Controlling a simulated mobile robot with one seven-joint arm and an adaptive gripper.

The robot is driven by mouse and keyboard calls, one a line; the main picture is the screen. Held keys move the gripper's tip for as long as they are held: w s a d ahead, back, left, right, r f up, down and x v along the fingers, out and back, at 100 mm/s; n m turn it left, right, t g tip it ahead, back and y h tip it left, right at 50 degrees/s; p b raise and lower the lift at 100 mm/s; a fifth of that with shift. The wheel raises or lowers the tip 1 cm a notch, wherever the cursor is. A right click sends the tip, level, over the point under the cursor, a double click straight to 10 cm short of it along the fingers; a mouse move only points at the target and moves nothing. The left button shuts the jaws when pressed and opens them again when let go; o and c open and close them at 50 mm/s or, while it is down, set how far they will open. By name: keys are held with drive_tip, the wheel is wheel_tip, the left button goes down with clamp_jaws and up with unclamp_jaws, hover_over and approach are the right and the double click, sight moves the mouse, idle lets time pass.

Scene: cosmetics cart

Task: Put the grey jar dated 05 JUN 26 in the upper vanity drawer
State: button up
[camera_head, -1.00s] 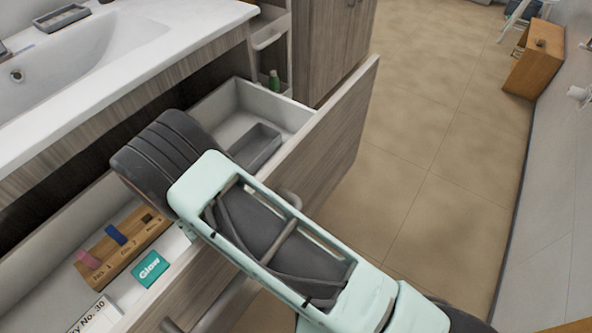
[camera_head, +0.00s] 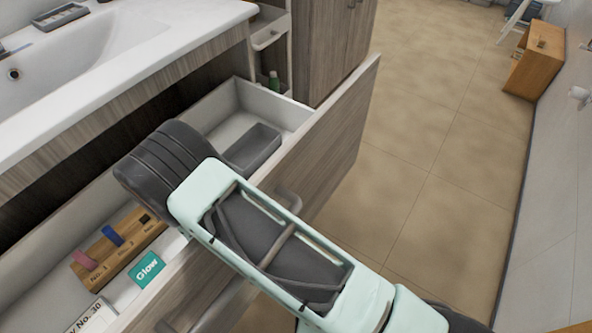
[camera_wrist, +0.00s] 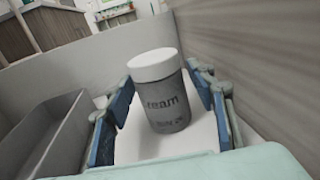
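In the head view my arm hides the fingers and jar. The upper vanity drawer (camera_head: 345,120) is pulled open, and my wrist reaches down into it.
A grey open bin (camera_head: 253,148) sits in the drawer, also left of the jar in the wrist view (camera_wrist: 48,130). A wooden block with tabs (camera_head: 120,240) and a teal "Glow" card (camera_head: 147,269) lie nearer. The sink counter (camera_head: 130,75) overhangs the left side.

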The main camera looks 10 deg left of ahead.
drive_tip(key=shift+r+p, duration=0.4)
drive_tip(key=shift+r, duration=0.1)
drive_tip(key=p+v, duration=0.2)
drive_tip(key=v, duration=1)
drive_tip(key=shift+r, duration=0.1)
drive_tip(key=shift+r, duration=0.1)
